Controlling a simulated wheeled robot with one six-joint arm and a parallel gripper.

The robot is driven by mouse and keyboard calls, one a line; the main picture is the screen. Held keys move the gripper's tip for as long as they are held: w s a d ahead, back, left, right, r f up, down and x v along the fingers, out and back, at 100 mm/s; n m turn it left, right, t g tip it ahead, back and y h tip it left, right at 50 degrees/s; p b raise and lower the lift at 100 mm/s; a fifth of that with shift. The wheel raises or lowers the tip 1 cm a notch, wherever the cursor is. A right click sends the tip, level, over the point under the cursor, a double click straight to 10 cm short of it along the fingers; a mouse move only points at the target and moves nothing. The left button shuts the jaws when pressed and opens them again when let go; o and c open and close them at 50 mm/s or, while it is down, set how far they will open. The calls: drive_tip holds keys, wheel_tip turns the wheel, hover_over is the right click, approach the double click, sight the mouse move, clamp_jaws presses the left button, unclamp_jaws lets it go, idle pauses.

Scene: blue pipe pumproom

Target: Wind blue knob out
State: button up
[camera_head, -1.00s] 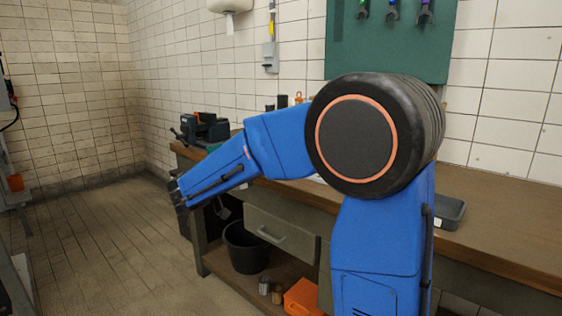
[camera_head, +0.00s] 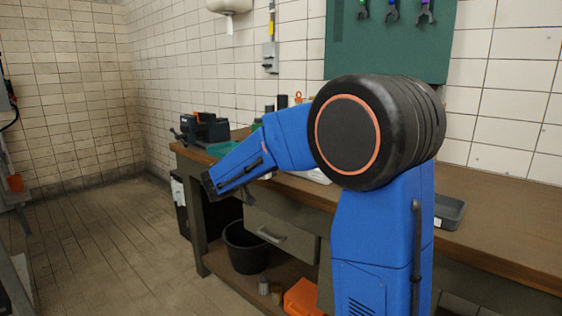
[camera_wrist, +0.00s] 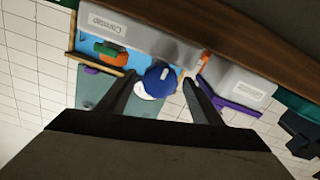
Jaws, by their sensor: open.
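The blue knob (camera_wrist: 161,79) shows in the wrist view as a round blue thing with a small white mark and a pale part below it. It lies in the picture between the two dark fingers of my gripper (camera_wrist: 159,77). The fingers are spread apart and empty. Whether either finger touches the knob, and how far off it is, I cannot tell. In the head view my gripper (camera_head: 208,184) is a small dark end at the left of my blue arm, in front of the bench's left end. I cannot make out the knob there.
The wrist view shows two grey labelled boxes (camera_wrist: 140,32) (camera_wrist: 238,82) and a wooden edge (camera_wrist: 190,25). In the head view, a dark vise (camera_head: 205,128) and teal tray (camera_head: 222,149) are on the bench (camera_head: 490,215); a black bucket (camera_head: 246,248) sits beneath.

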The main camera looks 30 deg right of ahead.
drive_tip(key=shift+c, duration=0.7)
drive_tip(key=c, duration=0.9)
